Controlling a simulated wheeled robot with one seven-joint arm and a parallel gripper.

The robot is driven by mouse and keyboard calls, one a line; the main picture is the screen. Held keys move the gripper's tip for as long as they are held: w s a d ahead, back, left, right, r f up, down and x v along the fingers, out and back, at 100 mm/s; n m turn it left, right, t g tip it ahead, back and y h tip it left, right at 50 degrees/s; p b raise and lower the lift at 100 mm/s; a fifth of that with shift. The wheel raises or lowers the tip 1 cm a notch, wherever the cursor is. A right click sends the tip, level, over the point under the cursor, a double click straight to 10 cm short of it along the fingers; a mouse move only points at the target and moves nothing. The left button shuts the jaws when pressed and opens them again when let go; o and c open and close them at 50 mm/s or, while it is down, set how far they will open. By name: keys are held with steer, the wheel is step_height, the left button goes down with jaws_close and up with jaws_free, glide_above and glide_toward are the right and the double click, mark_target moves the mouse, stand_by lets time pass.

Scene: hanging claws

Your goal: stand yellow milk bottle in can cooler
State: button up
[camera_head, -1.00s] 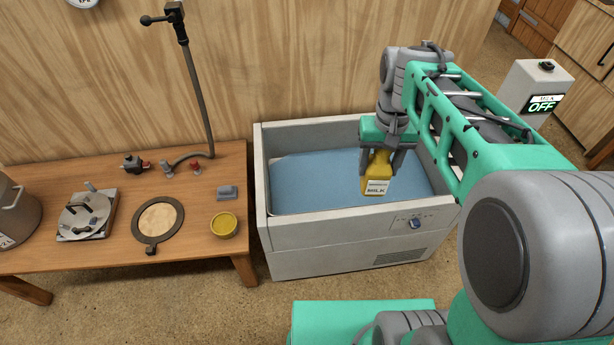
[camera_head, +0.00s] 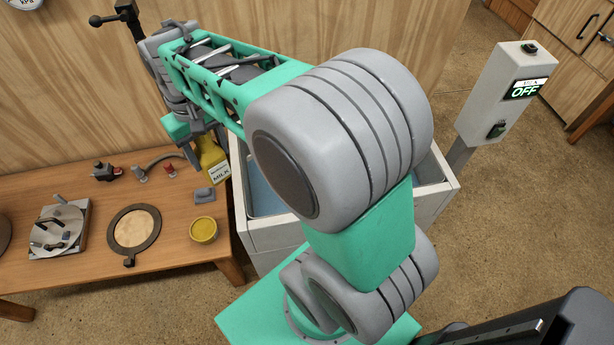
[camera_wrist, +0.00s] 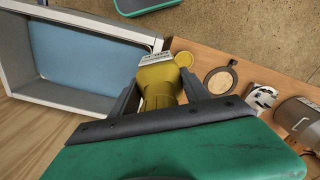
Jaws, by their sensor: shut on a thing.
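The yellow milk bottle (camera_head: 213,161), with a white MILK label, hangs in my gripper (camera_head: 205,150), slightly tilted. In the head view it appears above the table's right end, by the cooler's left wall. In the wrist view the bottle (camera_wrist: 158,82) sits between both fingers of my gripper (camera_wrist: 160,90). I take the can cooler to be the open pale tub (camera_head: 240,205) with a blue inside. My own arm hides much of it in the head view. In the wrist view the cooler's rim (camera_wrist: 20,62) and blue inside lie to the left of the bottle.
The wooden table (camera_head: 175,235) holds a yellow cup (camera_head: 203,230), a round ring-framed disc (camera_head: 134,228), a grey block (camera_head: 204,195) and a metal plate device (camera_head: 60,228). The wooden wall is behind.

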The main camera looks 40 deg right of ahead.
steer(key=shift+w+a, duration=0.2)
steer(key=shift+a, duration=0.1)
steer(key=shift+w+a+f, duration=0.1)
steer(key=d+f+m+b, duration=0.4)
steer(key=d+f+b, duration=1.9)
steer(key=d+f, duration=0.65)
steer(key=s+d+f+m+b, duration=0.2)
steer(key=s+d+f+b, duration=0.5)
steer(key=d+f, duration=0.3)
steer(key=f+b, duration=0.1)
steer(key=f, duration=0.1)
steer(key=d+f+b, duration=0.1)
steer(key=f, duration=0.2)
steer(key=f+b, duration=0.1)
steer(key=f, duration=0.1)
steer(key=shift+d+f, duration=0.2)
steer(key=shift+f, duration=0.2)
steer(key=shift+f, duration=0.1)
steer(key=o, duration=1.5)
steer(key=shift+f, duration=0.1)
steer(key=shift+o, duration=0.2)
